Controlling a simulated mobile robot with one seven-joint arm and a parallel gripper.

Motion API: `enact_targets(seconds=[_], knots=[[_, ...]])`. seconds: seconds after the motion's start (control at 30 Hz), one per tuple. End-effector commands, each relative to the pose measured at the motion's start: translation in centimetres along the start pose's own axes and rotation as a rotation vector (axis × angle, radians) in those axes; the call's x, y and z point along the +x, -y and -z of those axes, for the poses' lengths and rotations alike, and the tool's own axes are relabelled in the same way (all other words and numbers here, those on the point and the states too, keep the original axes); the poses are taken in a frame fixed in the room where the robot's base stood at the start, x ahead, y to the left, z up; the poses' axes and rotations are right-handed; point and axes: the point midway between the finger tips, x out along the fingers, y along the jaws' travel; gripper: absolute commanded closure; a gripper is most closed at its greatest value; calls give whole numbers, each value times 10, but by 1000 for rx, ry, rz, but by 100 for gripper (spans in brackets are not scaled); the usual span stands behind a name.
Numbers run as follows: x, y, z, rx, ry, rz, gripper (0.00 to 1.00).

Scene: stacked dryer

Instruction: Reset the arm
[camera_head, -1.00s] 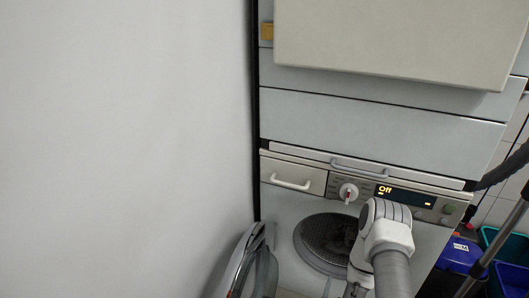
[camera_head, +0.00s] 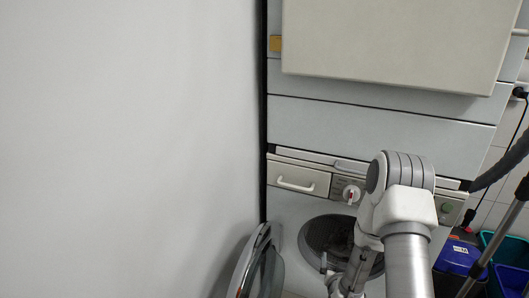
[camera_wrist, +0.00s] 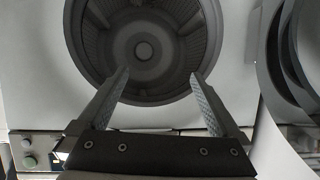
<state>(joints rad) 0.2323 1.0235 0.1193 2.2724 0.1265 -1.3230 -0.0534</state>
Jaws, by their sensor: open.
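My gripper (camera_wrist: 158,92) is open and empty in the wrist view. Its two fingers are spread in front of the machine's round drum opening (camera_wrist: 145,45). I cannot tell the exact gap between the fingertips and the opening. In the head view the drum opening (camera_head: 318,236) is partly covered by my arm, and my gripper is at most barely visible low in the picture. The round door (camera_head: 252,262) stands swung open to the left of the opening. The door also shows at the right of the wrist view (camera_wrist: 300,60).
The control panel has a white dial (camera_head: 351,194) and a drawer with a white handle (camera_head: 296,185). A beige box-like panel (camera_head: 395,40) juts out above. A pale wall (camera_head: 120,150) fills the left. Blue bins (camera_head: 458,258) and a pole (camera_head: 497,245) stand at right.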

Motion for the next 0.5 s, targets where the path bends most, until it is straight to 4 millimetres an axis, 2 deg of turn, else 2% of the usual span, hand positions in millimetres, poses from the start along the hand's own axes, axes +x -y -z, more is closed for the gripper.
enact_targets(seconds=[0.03, 0.27, 0.5], knots=[[-1, 5, 19, -5, 8, 14, 0], [-16, 25, 77, -29, 102, 67, 0], [-54, 42, 130, -61, 200, 112, 0]])
